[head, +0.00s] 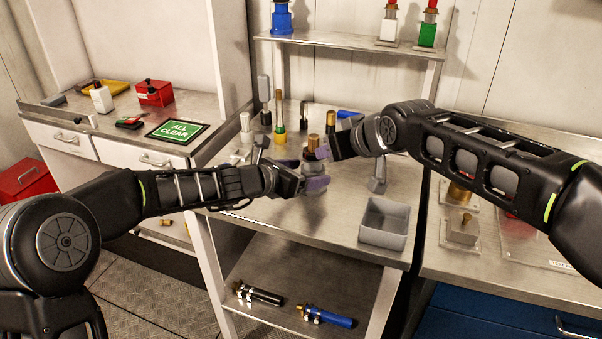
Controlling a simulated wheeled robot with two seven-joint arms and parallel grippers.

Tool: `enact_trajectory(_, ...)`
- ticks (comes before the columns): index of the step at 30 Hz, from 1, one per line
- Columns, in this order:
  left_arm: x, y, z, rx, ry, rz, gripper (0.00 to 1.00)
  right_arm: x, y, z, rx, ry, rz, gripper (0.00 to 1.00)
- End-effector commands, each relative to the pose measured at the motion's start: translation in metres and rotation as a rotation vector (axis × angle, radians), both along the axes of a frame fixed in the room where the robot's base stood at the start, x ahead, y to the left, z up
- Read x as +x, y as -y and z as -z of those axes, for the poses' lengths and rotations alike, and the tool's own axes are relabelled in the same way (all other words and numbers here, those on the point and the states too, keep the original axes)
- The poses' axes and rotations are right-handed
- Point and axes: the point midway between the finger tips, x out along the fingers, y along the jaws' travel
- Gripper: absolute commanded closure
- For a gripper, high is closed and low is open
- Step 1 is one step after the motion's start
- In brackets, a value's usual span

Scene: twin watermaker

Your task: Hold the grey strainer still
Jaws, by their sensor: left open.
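My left gripper (300,172) is open over the middle of the steel bench (290,215), its purple-grey finger pads spread. My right gripper (325,150) comes in from the right and is close to it, by a dark brass-topped cylinder (313,142). Its finger gap is hidden, so I cannot tell whether it holds anything. I cannot clearly pick out the grey strainer. A grey upright piece (378,174) stands right of the grippers, and a taller grey piece (264,88) stands at the back left. The area between the grippers is partly hidden by the fingers.
An open grey bin (384,224) stands at the bench's front right. Several small fittings, one yellow-based (280,138), stand behind the grippers. A raised shelf (350,45) crosses the back. A lower shelf (275,290) holds black and blue tools.

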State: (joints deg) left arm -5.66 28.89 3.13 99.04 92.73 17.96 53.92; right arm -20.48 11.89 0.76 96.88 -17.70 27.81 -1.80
Motion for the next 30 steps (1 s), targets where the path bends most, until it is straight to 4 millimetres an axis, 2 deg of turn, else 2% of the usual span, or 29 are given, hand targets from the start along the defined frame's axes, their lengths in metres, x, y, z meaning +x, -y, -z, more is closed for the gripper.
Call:
enact_trajectory(10, 0.034, 0.03, 0.019, 0.0, 0.0, 0.001, 0.22, 0.0, 0.0, 0.0, 0.0, 0.0, 0.0, 0.64)
enact_trajectory(22, 0.04, 0.034, 0.022, 0.0, 0.0, 0.001, 0.22, 0.0, 0.0, 0.0, 0.0, 0.0, 0.0, 0.64)
enact_trajectory(30, 0.04, 0.034, 0.022, 0.0, 0.0, 0.001, 0.44, 0.0, 0.0, 0.0, 0.0, 0.0, 0.0, 0.64)
